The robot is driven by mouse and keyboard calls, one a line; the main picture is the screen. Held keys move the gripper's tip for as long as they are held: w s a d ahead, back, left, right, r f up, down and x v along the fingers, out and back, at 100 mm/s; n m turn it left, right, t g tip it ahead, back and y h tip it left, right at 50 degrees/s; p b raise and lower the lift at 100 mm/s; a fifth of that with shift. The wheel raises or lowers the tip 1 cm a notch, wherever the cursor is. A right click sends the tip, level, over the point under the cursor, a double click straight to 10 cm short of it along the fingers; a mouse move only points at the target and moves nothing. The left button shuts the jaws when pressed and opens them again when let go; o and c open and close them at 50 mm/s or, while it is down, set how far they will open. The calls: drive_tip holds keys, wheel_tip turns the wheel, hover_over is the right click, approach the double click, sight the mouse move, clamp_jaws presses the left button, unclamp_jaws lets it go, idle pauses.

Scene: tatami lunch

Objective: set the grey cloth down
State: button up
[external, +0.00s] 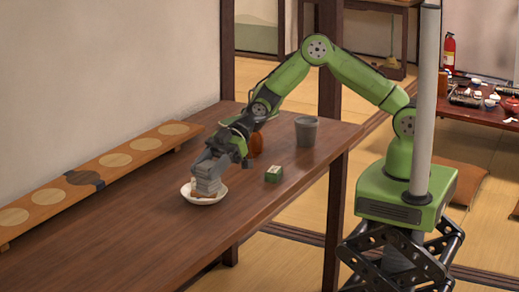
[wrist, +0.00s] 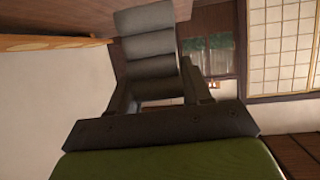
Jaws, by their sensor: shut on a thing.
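The grey cloth (external: 207,183) looks like a folded, layered block in the external view. It also shows as a grey ribbed shape (wrist: 150,45) in the wrist view. My gripper (external: 208,171) points down and is shut on it; its fingers (wrist: 155,88) stand on either side of the cloth in the wrist view. The cloth is directly above a white dish (external: 219,196) on the brown table (external: 130,235). A small brownish thing shows at the cloth's lower edge over the dish. I cannot tell whether the cloth touches the dish.
A small green box (external: 273,174), a grey cup (external: 306,132) and an orange-brown object (external: 256,146) stand right of my gripper. A long wooden board with round pads (external: 115,160) lies along the wall. The near left part of the table is clear.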

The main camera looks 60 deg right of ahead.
drive_tip(key=w+d+n+g+b, duration=0.1)
drive_tip(key=w+d, duration=0.3)
drive_tip(key=d, duration=0.9)
drive_tip(key=w+d+g+b, duration=0.1)
drive_tip(key=w+d, duration=0.3)
drive_tip(key=d, duration=0.9)
wheel_tip(320, 180, down, 10)
drive_tip(key=b, duration=0.3)
drive_tip(key=shift+f, duration=0.1)
drive_tip(key=o, duration=1)
drive_tip(key=shift+o, duration=0.2)
